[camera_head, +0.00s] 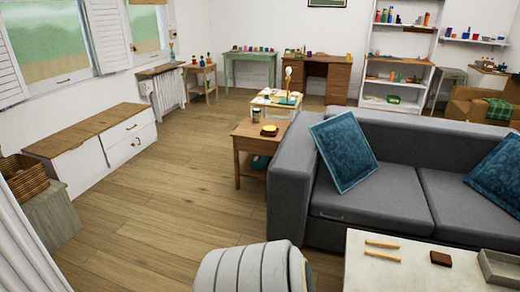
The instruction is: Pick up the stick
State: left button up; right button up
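Two light wooden sticks lie on a pale table at the bottom right of the head view. The farther stick (381,244) and the nearer stick (382,256) lie roughly parallel, a small gap apart. I cannot tell which of them the task names. The pale table (410,273) is cut off by the bottom edge of the view. Neither of my grippers is in view.
A dark brown block (441,259) and a grey tray (499,267) share the pale table. A grey sofa (390,205) with teal cushions stands behind it. A padded, ribbed light-grey seat (245,268) stands to its left. The wooden floor (170,205) at left is clear.

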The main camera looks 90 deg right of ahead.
aim_at(379, 255)
jog(key=z, duration=2.65)
